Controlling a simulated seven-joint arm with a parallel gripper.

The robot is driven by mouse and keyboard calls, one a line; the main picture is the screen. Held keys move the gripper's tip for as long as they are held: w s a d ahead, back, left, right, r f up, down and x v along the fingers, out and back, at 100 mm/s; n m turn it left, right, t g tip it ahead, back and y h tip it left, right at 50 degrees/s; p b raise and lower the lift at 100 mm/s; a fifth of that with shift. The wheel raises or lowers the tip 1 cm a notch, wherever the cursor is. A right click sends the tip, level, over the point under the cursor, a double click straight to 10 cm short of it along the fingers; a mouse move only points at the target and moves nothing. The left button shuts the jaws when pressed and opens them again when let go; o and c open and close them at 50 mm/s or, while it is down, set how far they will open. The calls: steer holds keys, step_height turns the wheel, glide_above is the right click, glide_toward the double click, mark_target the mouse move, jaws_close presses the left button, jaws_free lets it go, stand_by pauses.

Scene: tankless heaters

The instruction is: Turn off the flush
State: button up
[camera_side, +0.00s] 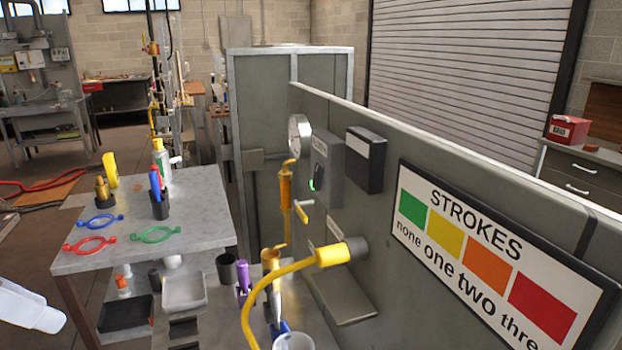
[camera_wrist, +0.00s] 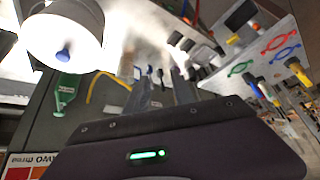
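A grey control box (camera_side: 326,163) with a small label and a green-lit switch (camera_side: 313,184) is mounted on the grey panel. The label is too small to read, so I cannot tell which control is the flush. Below it is a yellow lever handle (camera_side: 303,213) by a yellow vertical fitting (camera_side: 286,188). My gripper (camera_wrist: 155,78) shows in the wrist view, its two grey fingers apart with nothing visible between them. In the side view only a white part of my arm shows at the lower left, well away from the panel.
A metal table (camera_side: 190,205) holds red, blue and green rings and several tools. A yellow hose (camera_side: 262,285) arcs before the panel. A white bucket (camera_wrist: 62,38) fills the wrist view's upper left. A round gauge (camera_side: 299,135) and a strokes sign (camera_side: 490,260) are on the panel.

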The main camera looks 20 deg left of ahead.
steer(key=w+a+r+m+t, duration=0.1)
steer(key=w, duration=0.2)
steer(key=w+a+r+t+y, duration=0.1)
steer(key=w, duration=0.2)
steer(key=w+a+r+m, duration=0.1)
steer(key=w+a, duration=0.1)
steer(key=w, duration=0.1)
steer(key=shift+w+a+r+m+t+y, duration=0.1)
steer(key=shift+w+r+m+t+y, duration=0.2)
steer(key=shift+w+t, duration=0.1)
jaws_close()
steer(key=w+a+r+m+t, duration=0.1)
steer(key=w+r+m+t, duration=0.15)
steer(key=w, duration=0.45)
steer(key=w+a+r+m+t, duration=0.1)
steer(key=w+r+m+t, duration=0.1)
steer(key=w+m, duration=0.3)
steer(key=w+d+m+t+h, duration=0.2)
steer(key=w+d+m+h, duration=0.25)
steer(key=w+m, duration=0.35)
steer(key=d+f+m+g+h, duration=0.4)
steer(key=d+m+h, duration=0.1)
steer(key=m+h, duration=0.3)
steer(key=shift+w+f+m+h, duration=0.25)
steer(key=shift+m+h, duration=0.1)
steer(key=shift+h, duration=0.1)
steer(key=shift+d, duration=0.1)
